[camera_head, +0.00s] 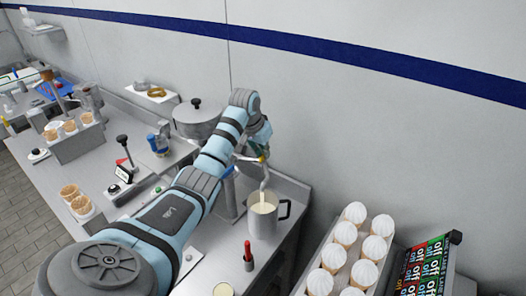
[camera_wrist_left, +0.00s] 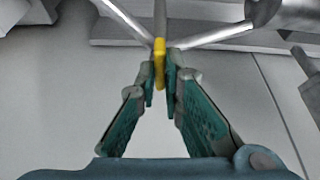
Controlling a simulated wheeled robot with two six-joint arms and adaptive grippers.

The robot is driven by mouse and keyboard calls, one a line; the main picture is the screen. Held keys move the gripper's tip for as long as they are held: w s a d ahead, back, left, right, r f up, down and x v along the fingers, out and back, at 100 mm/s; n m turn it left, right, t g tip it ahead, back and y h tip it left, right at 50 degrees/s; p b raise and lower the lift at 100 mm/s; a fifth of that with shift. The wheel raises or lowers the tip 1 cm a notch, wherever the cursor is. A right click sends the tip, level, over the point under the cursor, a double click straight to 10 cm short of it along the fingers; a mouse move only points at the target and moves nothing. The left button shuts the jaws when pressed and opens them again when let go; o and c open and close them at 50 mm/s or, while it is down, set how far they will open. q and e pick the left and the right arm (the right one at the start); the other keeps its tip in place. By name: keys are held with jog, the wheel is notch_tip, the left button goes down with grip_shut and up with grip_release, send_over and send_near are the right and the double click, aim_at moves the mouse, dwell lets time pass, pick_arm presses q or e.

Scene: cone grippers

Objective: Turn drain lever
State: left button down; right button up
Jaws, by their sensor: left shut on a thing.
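The drain lever shows a yellow tip (camera_wrist_left: 159,62) in the left wrist view, between the fingertips of my left gripper (camera_wrist_left: 161,76). The green-padded fingers are shut on it. In the head view my left gripper (camera_head: 259,146) is at the machine's front, partly hidden by my own arm. A pale cream stream (camera_head: 264,183) comes down below the gripper into a metal jug (camera_head: 265,222) with a handle on its right. Pale liquid shows in the jug. My right gripper is not in view.
A grey lidded container (camera_head: 197,120) stands behind my arm. A tray of white-topped cones (camera_head: 340,250) is at the lower right, beside a stand of coloured labels (camera_head: 425,265). A red-tipped tool (camera_head: 248,252) stands in front of the jug. Empty cones (camera_head: 70,128) stand at the left.

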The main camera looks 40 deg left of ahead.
pick_arm(q)
jog(key=c, duration=1.7)
grip_release()
jog(key=shift+w, duration=0.15)
jog(key=v, duration=0.7)
jog(key=shift+r, duration=0.25)
